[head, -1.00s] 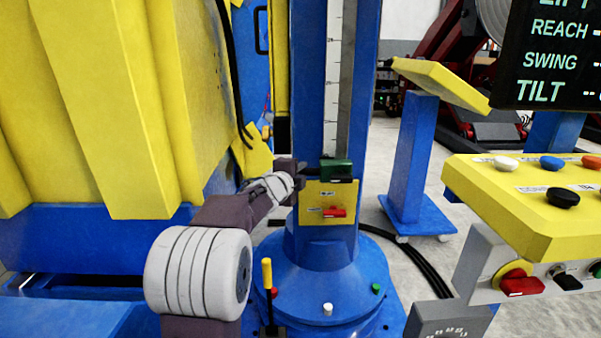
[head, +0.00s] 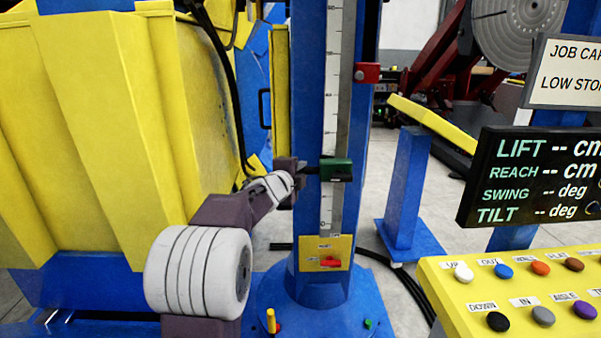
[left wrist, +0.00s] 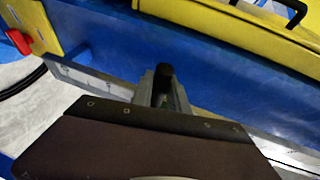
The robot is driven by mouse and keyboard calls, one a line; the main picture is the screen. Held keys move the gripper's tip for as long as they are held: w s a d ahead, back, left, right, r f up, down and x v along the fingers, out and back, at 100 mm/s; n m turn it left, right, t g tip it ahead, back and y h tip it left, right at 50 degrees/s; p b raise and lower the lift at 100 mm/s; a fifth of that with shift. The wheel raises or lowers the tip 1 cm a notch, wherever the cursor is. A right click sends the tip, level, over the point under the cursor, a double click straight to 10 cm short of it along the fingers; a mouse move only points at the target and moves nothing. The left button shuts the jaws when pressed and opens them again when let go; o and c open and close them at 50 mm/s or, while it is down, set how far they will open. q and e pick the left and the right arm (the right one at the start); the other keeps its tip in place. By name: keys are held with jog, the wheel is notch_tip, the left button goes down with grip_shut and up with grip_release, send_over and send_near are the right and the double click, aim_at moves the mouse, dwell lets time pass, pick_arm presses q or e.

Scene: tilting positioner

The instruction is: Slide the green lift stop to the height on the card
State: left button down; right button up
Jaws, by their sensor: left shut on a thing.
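The green lift stop (head: 337,170) sits on the white scale (head: 332,95) of the blue column, a short way above the scale's lower end. My left gripper (head: 298,170) comes in from the left and is shut on the stop's dark handle. In the left wrist view the handle's black end (left wrist: 164,77) shows between the fingers. My right gripper is not in view.
A red block (head: 367,73) sits higher on the column's right edge. A yellow plate with a red lever (head: 330,262) is below the scale. A dark display (head: 535,180) and yellow button panel (head: 520,300) stand at right. A large yellow body (head: 120,130) fills the left.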

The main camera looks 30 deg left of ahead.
pick_arm(q)
notch_tip(320, 180, up, 7)
jog(key=p, duration=0.4)
jog(key=shift+r, duration=0.15)
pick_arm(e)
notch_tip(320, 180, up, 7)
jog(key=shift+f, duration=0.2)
pick_arm(q)
jog(key=c, duration=1.3)
grip_release()
jog(key=shift+f, duration=0.25)
jog(key=v, duration=0.9)
jog(key=shift+p, duration=0.45)
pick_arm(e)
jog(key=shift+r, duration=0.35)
pick_arm(q)
jog(key=shift+f, duration=0.1)
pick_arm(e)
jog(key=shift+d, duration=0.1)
